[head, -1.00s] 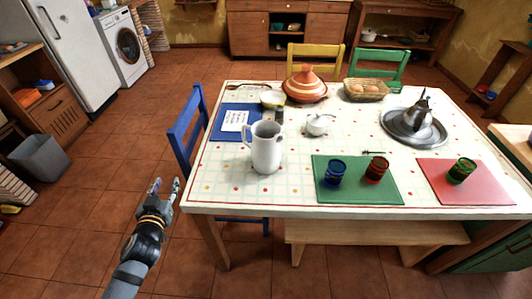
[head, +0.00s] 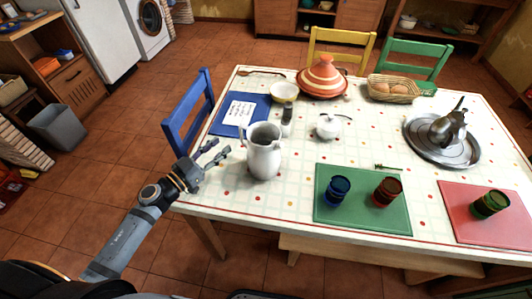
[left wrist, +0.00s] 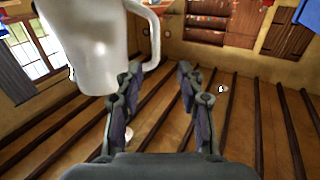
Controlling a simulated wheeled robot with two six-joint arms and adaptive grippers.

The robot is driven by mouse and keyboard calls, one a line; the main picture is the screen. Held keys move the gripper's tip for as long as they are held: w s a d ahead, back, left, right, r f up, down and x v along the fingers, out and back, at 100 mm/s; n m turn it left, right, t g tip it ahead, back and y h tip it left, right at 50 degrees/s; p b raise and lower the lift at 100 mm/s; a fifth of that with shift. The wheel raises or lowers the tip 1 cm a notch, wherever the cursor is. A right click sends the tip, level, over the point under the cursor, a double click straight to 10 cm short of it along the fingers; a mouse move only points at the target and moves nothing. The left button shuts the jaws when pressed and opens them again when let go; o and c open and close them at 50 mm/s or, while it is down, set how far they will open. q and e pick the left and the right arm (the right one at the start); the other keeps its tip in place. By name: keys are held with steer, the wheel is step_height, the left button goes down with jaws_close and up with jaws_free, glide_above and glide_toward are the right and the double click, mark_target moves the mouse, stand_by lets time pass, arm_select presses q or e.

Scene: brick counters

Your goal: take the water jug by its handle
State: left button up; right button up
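The water jug (head: 264,160) is a white pitcher standing upright on the table, left of the middle. Its handle faces left, towards my left gripper. My left gripper (head: 219,148) is open and empty, just left of the jug, at the table's left side. In the left wrist view the jug (left wrist: 85,45) fills the upper left, and its curved handle (left wrist: 155,40) lies beyond the tips of my spread fingers (left wrist: 160,72), nearer the left finger. I see no clear contact. My right gripper is not in view.
The table (head: 250,196) also bears a blue mat (head: 226,122) with paper, a dark shaker (head: 287,115), a white sugar pot (head: 328,126) and a green mat (head: 350,221) with two cups. A blue chair (head: 190,120) stands close behind my left gripper.

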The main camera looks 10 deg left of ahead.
mark_target(242, 141)
arm_select(q)
steer(key=x, duration=0.5)
steer(key=p+x, duration=0.1)
steer(key=x, duration=0.3)
steer(key=shift+w+d, duration=0.2)
steer(key=shift+d, duration=0.3)
steer(key=shift+c, duration=0.7)
jaws_close()
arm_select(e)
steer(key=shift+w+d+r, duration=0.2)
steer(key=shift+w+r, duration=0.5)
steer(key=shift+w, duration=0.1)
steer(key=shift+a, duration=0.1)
arm_select(q)
steer(key=shift+r, duration=0.15)
